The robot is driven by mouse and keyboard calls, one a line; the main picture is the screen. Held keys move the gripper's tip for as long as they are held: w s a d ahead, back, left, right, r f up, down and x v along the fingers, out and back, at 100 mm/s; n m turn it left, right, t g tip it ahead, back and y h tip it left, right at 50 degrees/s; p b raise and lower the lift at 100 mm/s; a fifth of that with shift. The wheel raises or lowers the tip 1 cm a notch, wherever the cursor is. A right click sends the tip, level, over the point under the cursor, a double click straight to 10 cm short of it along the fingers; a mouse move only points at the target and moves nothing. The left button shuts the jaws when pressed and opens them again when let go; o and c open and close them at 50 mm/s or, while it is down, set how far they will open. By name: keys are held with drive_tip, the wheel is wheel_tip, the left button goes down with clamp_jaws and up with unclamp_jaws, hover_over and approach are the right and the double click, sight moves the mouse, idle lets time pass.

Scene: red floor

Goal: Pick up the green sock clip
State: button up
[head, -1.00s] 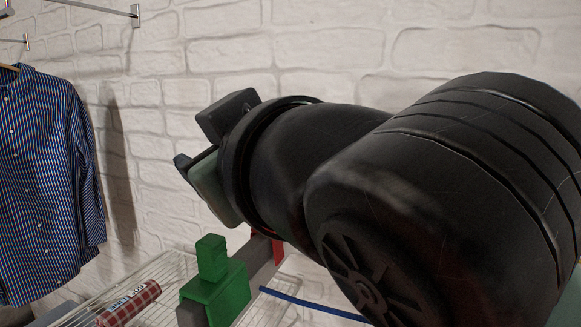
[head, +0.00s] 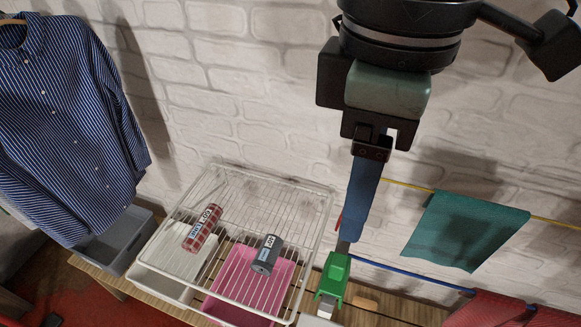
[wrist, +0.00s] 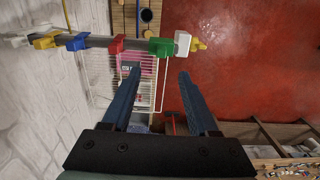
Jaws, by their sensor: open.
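The green clip (head: 333,276) sits on a grey bar beside the white wire rack, low in the head view. In the wrist view the green clip (wrist: 161,47) is on the same bar, beyond my fingertips and nearly centred between them. My gripper (head: 350,232) points downward just above the clip in the head view, its blue fingers overlapping there. In the wrist view my gripper (wrist: 159,73) has its two fingers apart with nothing between them. The fingers hide part of the bar in the head view.
Red (wrist: 116,45), blue (wrist: 76,42) and yellow (wrist: 46,43) clips share the bar. The wire rack (head: 318,235) holds a red can (head: 202,227) and a dark can (head: 266,254). A pink bin (head: 238,298) is below. A teal cloth (head: 465,230) hangs at right.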

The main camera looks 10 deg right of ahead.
hover_over(339, 260)
drive_tip(key=f, duration=0.7)
drive_tip(key=shift+d+f, duration=0.1)
drive_tip(key=shift+d, duration=0.1)
drive_tip(key=shift+a+f+p, duration=0.2)
drive_tip(key=shift+f+p, duration=0.8)
drive_tip(key=shift+f, duration=1.7)
clamp_jaws()
